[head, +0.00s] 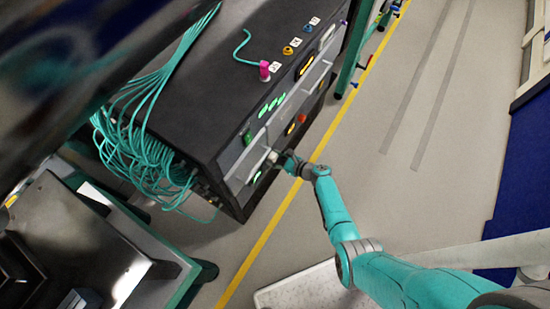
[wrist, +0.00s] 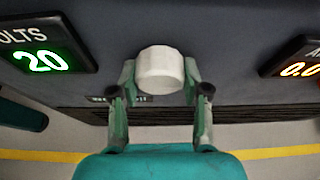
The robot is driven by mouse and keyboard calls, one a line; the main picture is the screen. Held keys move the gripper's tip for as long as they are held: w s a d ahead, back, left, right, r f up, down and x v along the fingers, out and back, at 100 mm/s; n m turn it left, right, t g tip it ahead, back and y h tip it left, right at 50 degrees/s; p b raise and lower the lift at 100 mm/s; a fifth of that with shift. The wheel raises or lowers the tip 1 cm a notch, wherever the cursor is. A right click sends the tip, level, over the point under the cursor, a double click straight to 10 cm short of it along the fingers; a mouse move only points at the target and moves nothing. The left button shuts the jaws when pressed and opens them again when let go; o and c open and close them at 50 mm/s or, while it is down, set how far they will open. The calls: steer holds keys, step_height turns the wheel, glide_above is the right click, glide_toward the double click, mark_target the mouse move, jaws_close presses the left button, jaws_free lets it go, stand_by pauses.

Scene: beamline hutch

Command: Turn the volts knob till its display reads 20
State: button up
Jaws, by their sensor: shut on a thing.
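The volts display (wrist: 42,60) shows a green 20 at the left of the wrist view, under a partly cut-off VOLTS label. A white round knob (wrist: 160,68) stands on the dark panel in the middle of the wrist view. My gripper (wrist: 160,82) has one finger on each side of the knob and is shut on it. In the head view my gripper (head: 280,158) is at the lower front of the black rack (head: 232,88), and it hides most of the knob there.
A second display (wrist: 300,68) with orange digits, partly cut off, is at the right of the wrist view. Teal cables (head: 145,150) hang at the rack's left end. A yellow floor line (head: 262,240) runs along the rack, with open floor (head: 430,140) to its right.

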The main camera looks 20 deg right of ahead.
stand_by(0.4)
steer(key=o, duration=1.1)
steer(key=shift+o, duration=0.2)
steer(key=v, duration=1.2)
steer(key=shift+w+r, duration=0.1)
